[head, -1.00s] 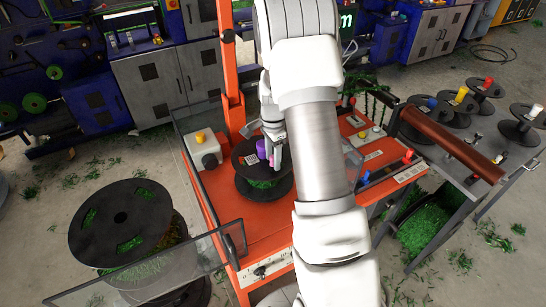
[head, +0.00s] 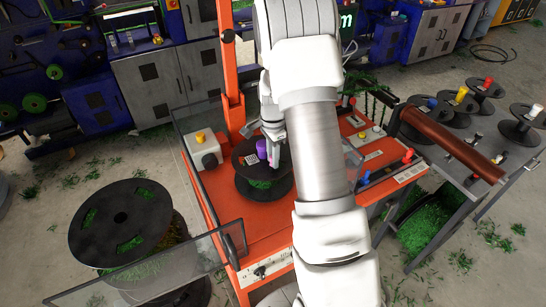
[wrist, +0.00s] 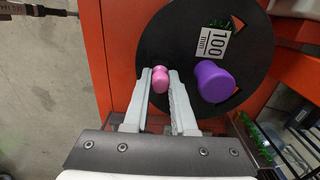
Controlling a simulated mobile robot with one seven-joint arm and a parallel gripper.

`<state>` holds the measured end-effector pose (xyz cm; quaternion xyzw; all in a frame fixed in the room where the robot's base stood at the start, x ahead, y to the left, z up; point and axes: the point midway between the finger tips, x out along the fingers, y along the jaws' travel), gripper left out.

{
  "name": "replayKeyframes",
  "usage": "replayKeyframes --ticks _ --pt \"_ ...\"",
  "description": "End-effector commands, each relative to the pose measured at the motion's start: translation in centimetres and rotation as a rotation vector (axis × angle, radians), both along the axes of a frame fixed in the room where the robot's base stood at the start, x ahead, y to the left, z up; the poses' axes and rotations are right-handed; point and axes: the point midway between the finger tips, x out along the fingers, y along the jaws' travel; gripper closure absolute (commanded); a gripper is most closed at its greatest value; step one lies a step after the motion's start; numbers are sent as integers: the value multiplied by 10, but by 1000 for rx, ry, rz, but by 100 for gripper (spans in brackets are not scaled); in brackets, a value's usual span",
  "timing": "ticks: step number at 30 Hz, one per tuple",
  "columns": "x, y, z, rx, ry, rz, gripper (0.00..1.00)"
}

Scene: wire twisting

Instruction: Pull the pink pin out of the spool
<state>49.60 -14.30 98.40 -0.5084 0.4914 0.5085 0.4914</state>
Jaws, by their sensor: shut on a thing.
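The pink pin (wrist: 160,79) shows in the wrist view between my two fingertips, and my gripper (wrist: 160,88) is shut on it. The pin is over the left part of the black spool (wrist: 178,38); how deep it sits is hidden. A purple knob (wrist: 213,82) stands on the spool to the right of my gripper. In the head view my gripper (head: 275,160) is over the spool (head: 262,186), which has green wire wound on it, beside the purple knob (head: 262,149). The pin is hidden by my fingers there.
The spool stands on an orange machine (head: 262,222) with clear panels at its left. A white box with a yellow button (head: 202,150) is beside it. A large black reel (head: 128,218) stands at left. A dark table (head: 480,140) with several spools is at right.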

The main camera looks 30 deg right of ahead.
Motion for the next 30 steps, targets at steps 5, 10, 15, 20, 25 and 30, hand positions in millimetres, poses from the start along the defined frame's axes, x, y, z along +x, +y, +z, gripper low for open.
replayKeyframes --ticks 5,10,15,20,25,30 --pt "0 0 0 0 0 0 100" --pt "0 0 1 0 0 0 100" --pt "0 0 8 -1 -1 0 100" --pt "0 0 14 -1 -1 0 100" --pt "0 0 21 -1 -1 0 100" --pt "0 0 28 0 -1 0 100"
